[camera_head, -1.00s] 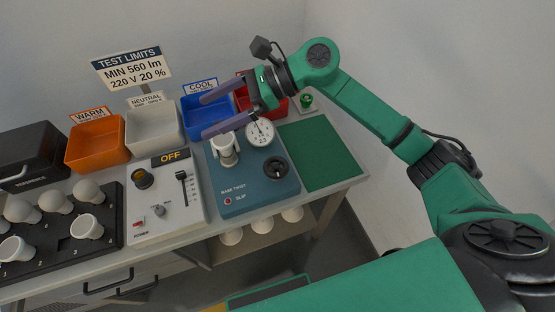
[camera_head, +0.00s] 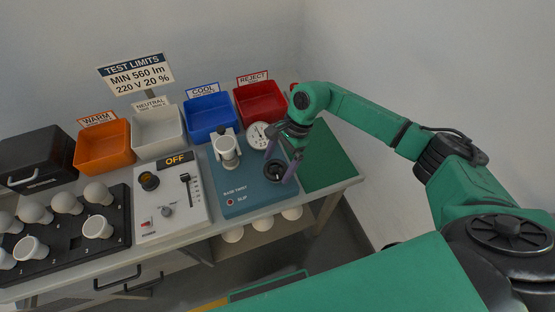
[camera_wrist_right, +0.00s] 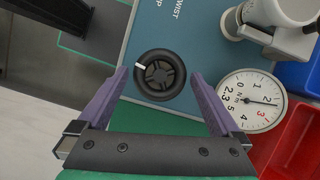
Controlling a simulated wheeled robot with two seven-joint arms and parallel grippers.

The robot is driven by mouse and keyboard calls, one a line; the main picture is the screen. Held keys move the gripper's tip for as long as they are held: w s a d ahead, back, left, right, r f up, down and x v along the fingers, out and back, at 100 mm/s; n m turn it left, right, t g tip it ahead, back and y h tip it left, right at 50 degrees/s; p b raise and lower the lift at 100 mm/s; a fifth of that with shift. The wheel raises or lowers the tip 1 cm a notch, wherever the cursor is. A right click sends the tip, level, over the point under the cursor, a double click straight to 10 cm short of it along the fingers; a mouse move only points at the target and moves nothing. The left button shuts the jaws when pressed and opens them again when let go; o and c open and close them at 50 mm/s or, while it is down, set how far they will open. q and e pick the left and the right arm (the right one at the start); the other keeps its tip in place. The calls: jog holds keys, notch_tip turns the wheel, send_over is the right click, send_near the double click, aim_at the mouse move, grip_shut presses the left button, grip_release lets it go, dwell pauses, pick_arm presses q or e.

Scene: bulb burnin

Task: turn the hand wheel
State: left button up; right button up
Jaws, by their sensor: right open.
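The black hand wheel (camera_head: 277,171) sits on the blue base-twist tester (camera_head: 240,192), on its right side. In the right wrist view the hand wheel (camera_wrist_right: 160,75) shows whole, with a white mark on its rim. My right gripper (camera_head: 284,174) is over the wheel, its purple fingers pointing down. In the right wrist view the open fingers (camera_wrist_right: 157,82) stand on either side of the wheel with gaps. The dial gauge (camera_wrist_right: 251,101) shows its needle near 2; it is partly hidden by my gripper in the head view. My left gripper is not in view.
A white clamp fixture (camera_head: 227,150) stands left of the wheel. Red (camera_head: 260,103) and blue (camera_head: 211,115) bins are behind. A green mat (camera_head: 325,160) lies clear to the right. A grey test panel (camera_head: 171,207) and bulb tray (camera_head: 65,235) are to the left.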

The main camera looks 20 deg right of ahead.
jog(key=shift+a+f, duration=0.15)
jog(key=shift+f, duration=0.2)
jog(key=c, duration=1.1)
jog(key=shift+o, duration=0.2)
jog(key=shift+m, duration=0.3)
jog(key=shift+m+t+b, duration=0.4)
jog(key=shift+m+b, duration=0.35)
jog(key=shift+m, duration=0.05)
jog(key=m+t+b, duration=0.1)
jog(key=m, duration=0.2)
jog(key=shift+s+b, duration=0.1)
jog(key=shift+b, duration=0.3)
jog(key=m+t+b, duration=0.1)
jog(key=m, duration=0.2)
jog(key=shift+s+m+t+b, duration=0.1)
jog(key=shift+m+t+b, duration=0.3)
jog(key=shift+r+m+t+h+b, duration=0.1)
jog(key=shift+m+t+h+b, duration=0.2)
jog(key=shift+m+h+b, duration=0.7)
jog(key=shift+m+y, duration=0.5)
